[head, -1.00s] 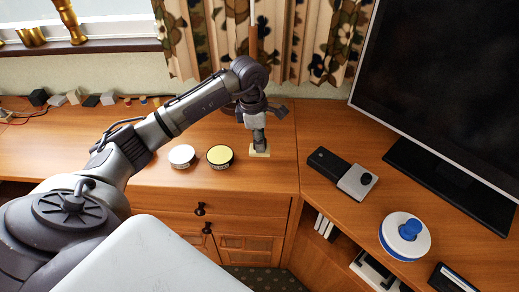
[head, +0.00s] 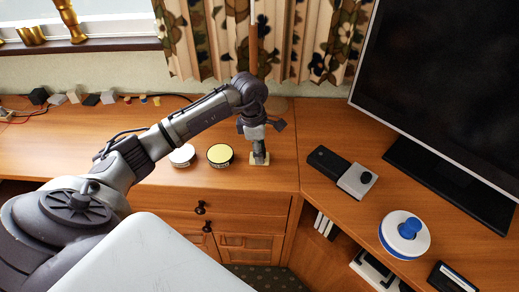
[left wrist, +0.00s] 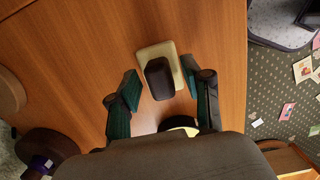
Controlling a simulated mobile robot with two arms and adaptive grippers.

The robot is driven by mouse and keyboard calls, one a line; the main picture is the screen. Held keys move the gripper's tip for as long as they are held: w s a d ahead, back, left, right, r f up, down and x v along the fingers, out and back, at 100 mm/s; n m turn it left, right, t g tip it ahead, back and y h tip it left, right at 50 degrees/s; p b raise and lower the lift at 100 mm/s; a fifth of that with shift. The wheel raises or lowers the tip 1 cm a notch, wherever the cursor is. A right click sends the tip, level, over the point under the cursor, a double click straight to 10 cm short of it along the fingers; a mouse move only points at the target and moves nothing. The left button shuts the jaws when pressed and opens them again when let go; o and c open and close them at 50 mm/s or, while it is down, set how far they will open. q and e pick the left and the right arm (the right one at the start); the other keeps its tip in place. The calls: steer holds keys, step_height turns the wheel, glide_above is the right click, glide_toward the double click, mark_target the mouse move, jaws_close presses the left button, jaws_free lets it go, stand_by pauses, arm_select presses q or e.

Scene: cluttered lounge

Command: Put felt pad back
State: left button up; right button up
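The felt pad, a flat cream rectangle with a dark rounded block on top, lies on the wooden cabinet top close to its front edge (head: 260,162). It also shows in the left wrist view (left wrist: 150,54). My left gripper (head: 259,154) points down directly over it. In the left wrist view the two teal-padded fingers (left wrist: 160,75) stand apart on either side of the dark block, with a gap on each side. The head view hides most of the block behind the gripper. My right gripper is not in view.
Left of the pad stand a black-rimmed yellow disc (head: 220,154) and a white disc (head: 181,155). A dark and grey device (head: 355,180), a white-and-blue round item (head: 404,235) and a television (head: 440,90) stand to the right. Several small blocks (head: 91,99) line the back left.

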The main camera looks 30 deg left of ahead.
arm_select(q)
steer(key=shift+r, duration=0.3)
steer(key=shift+a+r, duration=0.1)
steer(key=shift+r, duration=0.25)
step_height(320, 180, up, 11)
steer(key=a, duration=0.1)
steer(key=shift+s, duration=0.35)
